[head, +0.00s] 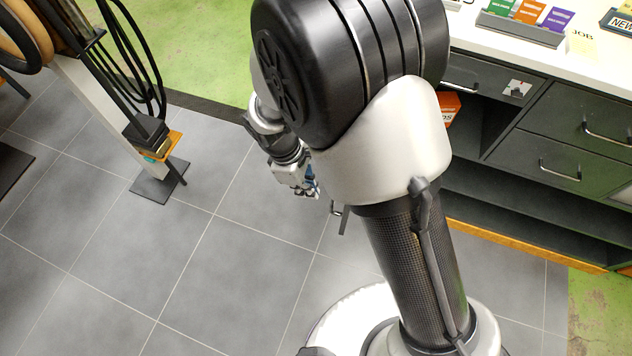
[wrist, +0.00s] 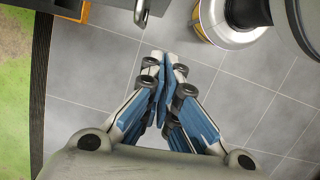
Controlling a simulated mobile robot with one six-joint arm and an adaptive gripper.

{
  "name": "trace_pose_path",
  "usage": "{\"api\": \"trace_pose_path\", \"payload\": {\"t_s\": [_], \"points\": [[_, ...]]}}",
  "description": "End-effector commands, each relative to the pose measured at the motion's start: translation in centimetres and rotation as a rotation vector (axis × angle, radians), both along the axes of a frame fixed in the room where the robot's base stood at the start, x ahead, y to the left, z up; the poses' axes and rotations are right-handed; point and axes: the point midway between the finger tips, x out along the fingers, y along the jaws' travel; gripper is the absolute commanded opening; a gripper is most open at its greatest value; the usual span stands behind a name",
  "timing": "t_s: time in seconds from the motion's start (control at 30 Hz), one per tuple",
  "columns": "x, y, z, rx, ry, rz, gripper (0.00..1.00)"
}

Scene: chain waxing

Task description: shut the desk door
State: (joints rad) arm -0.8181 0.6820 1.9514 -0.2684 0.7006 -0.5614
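The desk door is mostly hidden behind my arm in the head view. A dark narrow panel with a small handle (head: 338,210) shows just left of my arm, standing out from the desk (head: 535,165), and appears to be the open door. A handle (wrist: 141,12) also shows at the top edge of the wrist view, beside a dark panel edge. My gripper (head: 312,190) is a little left of and above this handle in the head view. In the wrist view its blue-padded fingers (wrist: 163,65) are together, with nothing seen between them. I see no contact with the door.
The desk has an open compartment with an orange box (head: 450,108), and drawers (head: 580,125) to its right. A stand with black cables (head: 150,135) is at left. My round base is close below the arm. Tiled floor (head: 210,250) left of the arm is clear.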

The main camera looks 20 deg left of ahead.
Motion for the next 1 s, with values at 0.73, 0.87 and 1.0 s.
{"api": "trace_pose_path", "payload": {"t_s": [0.73, 0.87, 1.0], "points": [[0.2, -5.8, -7.1, -0.001, 0.0, -0.002, 0.0], [0.2, -5.9, -7.1, -0.001, 0.001, -0.001, 0.0], [0.2, -5.9, -7.1, -0.001, 0.0, -0.002, 0.0]]}}
